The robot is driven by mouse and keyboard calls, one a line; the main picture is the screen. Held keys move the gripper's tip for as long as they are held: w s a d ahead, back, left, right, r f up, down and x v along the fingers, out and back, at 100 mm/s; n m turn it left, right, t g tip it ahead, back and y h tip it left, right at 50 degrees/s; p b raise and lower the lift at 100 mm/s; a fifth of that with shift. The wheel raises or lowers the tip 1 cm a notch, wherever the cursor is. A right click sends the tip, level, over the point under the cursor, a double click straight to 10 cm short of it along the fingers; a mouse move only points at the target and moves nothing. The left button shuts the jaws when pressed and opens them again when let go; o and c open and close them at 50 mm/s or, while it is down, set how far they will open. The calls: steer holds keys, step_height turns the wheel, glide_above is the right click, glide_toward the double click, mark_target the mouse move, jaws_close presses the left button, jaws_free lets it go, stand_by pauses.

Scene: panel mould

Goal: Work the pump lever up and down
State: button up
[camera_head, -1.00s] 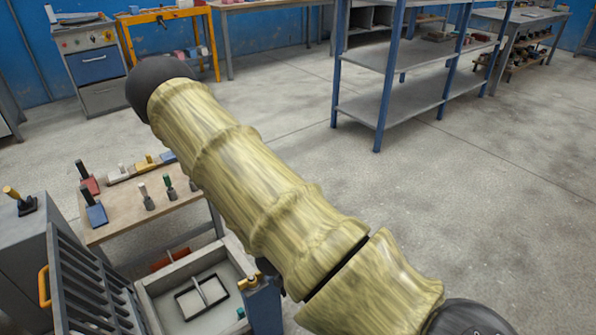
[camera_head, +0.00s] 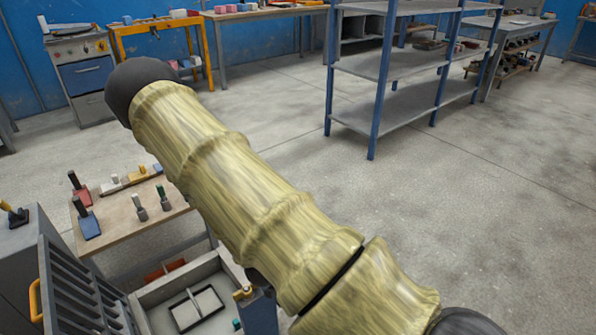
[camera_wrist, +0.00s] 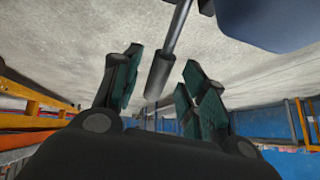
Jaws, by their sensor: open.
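In the wrist view, a dark lever (camera_wrist: 160,72), a thin rod with a thicker grip at its end, reaches down from the top edge. The grip appears between the spread fingers of my gripper (camera_wrist: 158,62), with a visible gap on either side. I cannot tell how deep it sits between them. A dark blue body (camera_wrist: 272,22) fills the top right corner near the rod. In the head view my arm crosses the middle, and neither my gripper nor the lever can be made out there.
In the head view a wooden table (camera_head: 150,221) with several small handled tools stands at the left. Below it are an open grey box (camera_head: 150,298) and a slatted dark panel (camera_head: 85,290). A blue-posted shelf (camera_head: 395,65) stands behind. The floor at the right is clear.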

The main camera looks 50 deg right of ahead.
steer(key=v, duration=0.9)
steer(key=shift+a+r, duration=0.25)
stand_by(0.4)
